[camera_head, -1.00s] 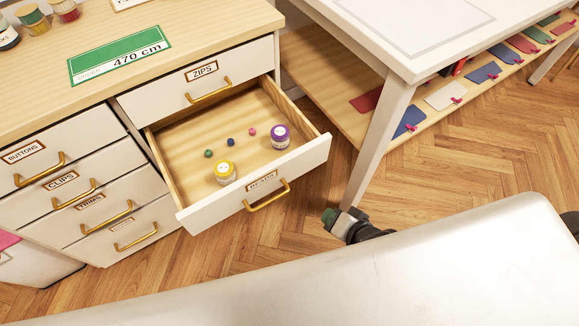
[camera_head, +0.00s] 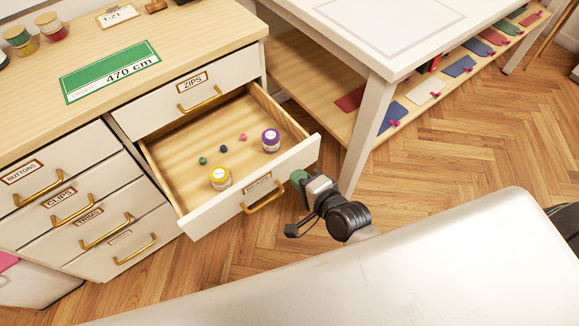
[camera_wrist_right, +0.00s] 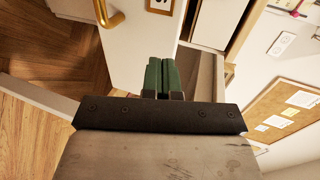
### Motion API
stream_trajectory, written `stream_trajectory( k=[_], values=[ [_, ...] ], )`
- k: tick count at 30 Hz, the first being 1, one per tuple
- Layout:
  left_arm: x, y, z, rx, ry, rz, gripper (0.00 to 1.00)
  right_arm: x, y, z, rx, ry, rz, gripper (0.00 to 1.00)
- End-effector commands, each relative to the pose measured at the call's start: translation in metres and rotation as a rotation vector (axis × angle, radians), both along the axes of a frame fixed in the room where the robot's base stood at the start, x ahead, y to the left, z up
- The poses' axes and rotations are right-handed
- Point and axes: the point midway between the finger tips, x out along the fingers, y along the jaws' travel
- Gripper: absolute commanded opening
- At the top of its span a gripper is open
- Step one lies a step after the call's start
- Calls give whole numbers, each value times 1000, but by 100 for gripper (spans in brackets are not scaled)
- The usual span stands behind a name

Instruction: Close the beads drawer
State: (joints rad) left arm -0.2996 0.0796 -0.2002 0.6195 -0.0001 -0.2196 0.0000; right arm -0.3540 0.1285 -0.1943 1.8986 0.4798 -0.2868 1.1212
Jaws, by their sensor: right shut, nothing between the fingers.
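The beads drawer (camera_head: 222,198) stands pulled out under the zips drawer, with a brass handle (camera_head: 263,197) on its white front. Inside lie a yellow-lidded jar (camera_head: 220,177), a purple jar (camera_head: 270,140) and several small beads. My right gripper (camera_head: 298,179) is shut and empty, its green fingertips close to the right end of the drawer front; whether they touch it I cannot tell. In the right wrist view the shut green fingers (camera_wrist_right: 161,76) point at the white drawer front (camera_wrist_right: 135,40), with the handle (camera_wrist_right: 107,14) to their left. My left gripper is not in view.
The zips drawer (camera_head: 150,104) above is shut. Shut drawers labelled buttons, clips and trims (camera_head: 85,222) stand at the left. A white table (camera_head: 371,115) with a low shelf stands close on the right. Wooden floor (camera_head: 455,150) is open beyond it.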

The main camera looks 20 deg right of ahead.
Motion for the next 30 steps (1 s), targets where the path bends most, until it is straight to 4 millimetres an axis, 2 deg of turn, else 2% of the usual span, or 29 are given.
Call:
stream_trajectory(
  k=[3, 7, 24, 30],
  values=[
    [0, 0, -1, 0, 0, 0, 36, 20, 7, 1, 2, -3, 0, 0],
    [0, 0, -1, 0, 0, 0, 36, 32, 12, 0, -1, 0, 0, 0],
    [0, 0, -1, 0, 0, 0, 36, 40, 15, 0, -1, 0, 0, 0],
    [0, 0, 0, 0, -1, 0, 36, 58, 21, 1, 0, -2, -1, 0]
  ],
)
